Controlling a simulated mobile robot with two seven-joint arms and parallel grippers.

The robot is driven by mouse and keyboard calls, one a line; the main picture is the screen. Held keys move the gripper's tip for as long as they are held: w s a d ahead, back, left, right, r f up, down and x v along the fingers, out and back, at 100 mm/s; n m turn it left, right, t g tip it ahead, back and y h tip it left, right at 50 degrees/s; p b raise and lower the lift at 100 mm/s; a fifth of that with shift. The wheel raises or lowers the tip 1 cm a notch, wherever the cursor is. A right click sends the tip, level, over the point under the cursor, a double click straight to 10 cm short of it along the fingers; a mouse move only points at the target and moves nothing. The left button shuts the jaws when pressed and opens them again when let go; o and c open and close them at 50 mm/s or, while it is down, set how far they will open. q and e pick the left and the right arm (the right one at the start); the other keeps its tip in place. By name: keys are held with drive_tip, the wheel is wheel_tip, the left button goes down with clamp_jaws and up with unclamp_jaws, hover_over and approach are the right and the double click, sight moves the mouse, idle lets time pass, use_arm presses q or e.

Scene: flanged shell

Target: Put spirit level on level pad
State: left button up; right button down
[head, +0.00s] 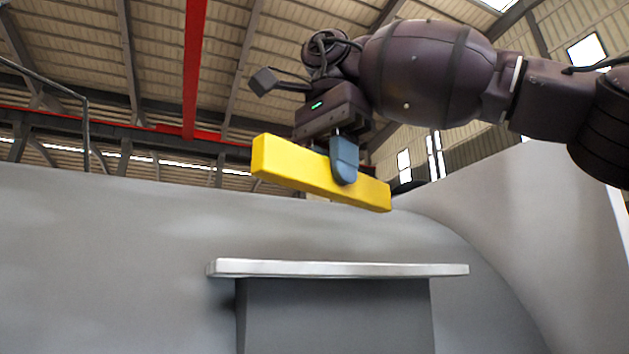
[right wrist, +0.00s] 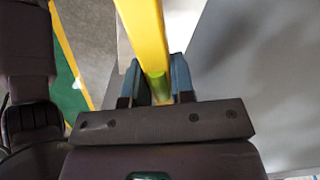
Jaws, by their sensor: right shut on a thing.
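The spirit level is a yellow bar (head: 290,170), held in the air by my right gripper (head: 344,172). It tilts down to the right in the head view. My right gripper is shut on it near its middle. In the right wrist view the yellow level (right wrist: 142,35) runs between the two blue-grey fingers (right wrist: 160,85), and a green vial shows at the grip. Below it in the head view is a light flat plate (head: 340,269) on a grey block, which looks like the level pad. There is a clear gap between level and plate. My left gripper is not in view.
A large curved grey shell wall (head: 110,240) stands behind the plate and rises at the right (head: 540,200). A dark railing (head: 84,125) shows at the far left. The space just above the plate is clear.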

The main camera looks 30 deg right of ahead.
sight(336, 197)
drive_tip(key=shift+s+f, duration=0.25)
drive_tip(key=shift+f, duration=0.6)
wheel_tip(336, 197, down, 2)
drive_tip(key=shift+w+f, duration=0.15)
drive_tip(key=shift+f, duration=1.35)
drive_tip(key=shift+f+b, duration=0.35)
drive_tip(key=shift+f, duration=0.15)
drive_tip(key=c, duration=0.9)
unclamp_jaws()
